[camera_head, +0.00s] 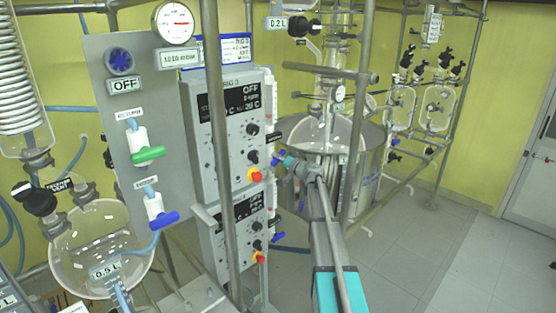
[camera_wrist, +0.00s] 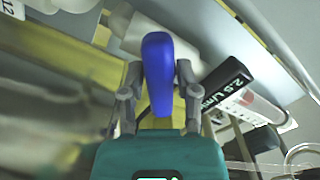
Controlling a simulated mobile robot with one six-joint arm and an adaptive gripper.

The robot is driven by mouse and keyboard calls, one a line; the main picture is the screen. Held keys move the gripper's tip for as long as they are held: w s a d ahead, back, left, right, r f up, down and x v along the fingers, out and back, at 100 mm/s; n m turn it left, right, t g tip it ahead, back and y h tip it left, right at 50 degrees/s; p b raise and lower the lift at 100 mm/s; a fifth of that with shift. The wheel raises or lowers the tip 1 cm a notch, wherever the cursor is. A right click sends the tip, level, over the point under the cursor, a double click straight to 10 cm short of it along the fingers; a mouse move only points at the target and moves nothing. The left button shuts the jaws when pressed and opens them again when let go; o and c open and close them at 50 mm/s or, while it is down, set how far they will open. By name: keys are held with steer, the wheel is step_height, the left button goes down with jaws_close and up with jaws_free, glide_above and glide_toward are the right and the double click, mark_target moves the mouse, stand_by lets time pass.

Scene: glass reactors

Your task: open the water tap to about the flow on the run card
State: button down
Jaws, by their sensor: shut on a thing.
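The water tap's blue lever handle (camera_wrist: 158,72) stands upright in the wrist view, between the two fingers of my gripper (camera_wrist: 159,78). The gripper is shut on it. In the head view my gripper (camera_head: 288,161) reaches the side of the upper control box, where a bit of the blue handle (camera_head: 276,158) shows; the fingers hide the rest. A black tag reading about 2.5 L/min (camera_wrist: 226,84) is beside the handle, next to a clear flow tube (camera_wrist: 262,106). The run card (camera_head: 222,49) is above the upper box; its small text is not legible.
The upper control box (camera_head: 225,130) and lower control box (camera_head: 236,225) stand behind a grey upright post. A jacketed vessel (camera_head: 345,150) is behind my arm. The floor at right is clear.

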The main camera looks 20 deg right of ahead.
steer(key=shift+n, duration=1.2)
steer(key=shift+c, duration=2.4)
jaws_free()
steer(key=shift+s, duration=0.1)
steer(key=v, duration=1.1)
steer(key=shift+s+d, duration=0.15)
steer(key=shift+s, duration=0.2)
steer(key=shift+s, duration=0.15)
